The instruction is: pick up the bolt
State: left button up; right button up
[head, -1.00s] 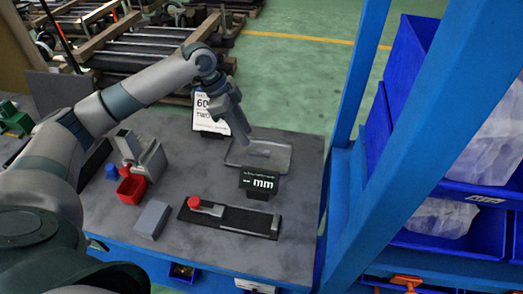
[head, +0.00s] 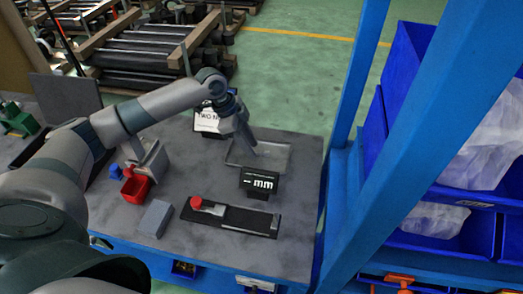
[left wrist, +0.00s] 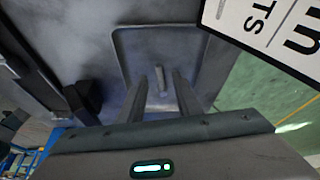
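The bolt (left wrist: 159,82) is a small grey piece lying in a shallow grey tray (left wrist: 124,42), seen in the left wrist view. The tray also shows on the bench in the head view (head: 284,163). My left gripper (left wrist: 159,76) is open, with its two fingers pointing down toward the tray and the bolt showing in the gap between them. In the head view my left gripper (head: 251,147) is over the tray, and I cannot make out the bolt there. I cannot tell whether the fingers touch the bolt. My right gripper is not in view.
A black "mm" display (head: 261,182) stands just in front of the tray. A white sign (head: 207,121) stands behind my arm. A caliper-like gauge (head: 232,216), a grey block (head: 154,218) and a red bin (head: 135,188) are nearer. A blue rack post (head: 345,220) rises at right.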

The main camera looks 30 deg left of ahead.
pick_arm(q)
jog(key=shift+w+d+f, duration=0.1)
jog(key=shift+d+f, duration=0.1)
jog(key=shift+f, duration=0.35)
grip_shut()
